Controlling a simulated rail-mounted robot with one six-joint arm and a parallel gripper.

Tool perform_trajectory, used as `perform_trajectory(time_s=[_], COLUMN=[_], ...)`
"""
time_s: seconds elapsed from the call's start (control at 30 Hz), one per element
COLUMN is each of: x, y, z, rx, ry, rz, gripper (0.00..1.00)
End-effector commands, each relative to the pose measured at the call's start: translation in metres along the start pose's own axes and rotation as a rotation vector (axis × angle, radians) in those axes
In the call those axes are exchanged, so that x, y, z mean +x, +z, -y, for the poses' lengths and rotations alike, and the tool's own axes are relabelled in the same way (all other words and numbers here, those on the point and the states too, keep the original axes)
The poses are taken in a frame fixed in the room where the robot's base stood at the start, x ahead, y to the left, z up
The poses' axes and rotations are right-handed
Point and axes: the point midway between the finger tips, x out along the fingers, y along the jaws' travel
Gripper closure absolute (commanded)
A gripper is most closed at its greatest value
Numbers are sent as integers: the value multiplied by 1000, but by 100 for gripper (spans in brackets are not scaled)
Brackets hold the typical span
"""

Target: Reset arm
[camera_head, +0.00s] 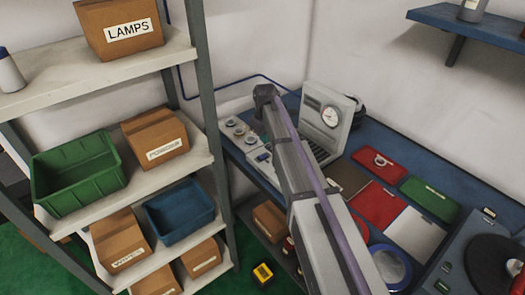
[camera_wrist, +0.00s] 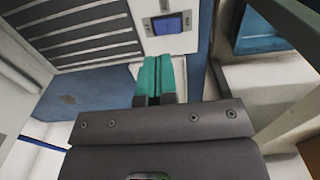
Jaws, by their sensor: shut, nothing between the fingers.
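My arm reaches from the lower right up across the blue workbench (camera_head: 420,170) in the head view. Its far end bends down near the grey machine with the round gauge, and my gripper is mostly hidden there behind the arm. In the wrist view my gripper (camera_wrist: 160,68) shows two teal fingers pressed together, with nothing between them. No bearing ring is in my gripper.
The gauge machine (camera_head: 325,115) stands close to my arm's end. Red (camera_head: 378,163), green (camera_head: 430,197) and white (camera_head: 414,233) mats lie on the bench. A shelf rack (camera_head: 208,100) with boxes and bins stands at left. A round dark device (camera_head: 492,262) is at lower right.

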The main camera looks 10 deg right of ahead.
Motion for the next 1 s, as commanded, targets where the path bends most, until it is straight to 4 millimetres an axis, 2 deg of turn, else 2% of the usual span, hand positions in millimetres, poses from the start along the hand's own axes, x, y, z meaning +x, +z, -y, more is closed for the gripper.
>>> perform_trajectory(time_s=[0.03, 0.37, 0.47, 0.57, 0.7, 0.8, 0.9, 1.0], x=[-4, -2, -2, -2, -2, -2, -2, -2], y=[0, 0, 1, 51, 155, 215, 247, 254], z=[0, 0, 0, 26, 81, 112, 130, 134], rx=[0, 0, 48, 197, 378, 449, 459, 456], ry=[0, 0, 0, 0, 1, 1, 1, 1], rz=[0, 0, 0, 1, 1, 1, 1, 1], gripper=[100, 100, 100, 100, 100, 100, 100, 100])
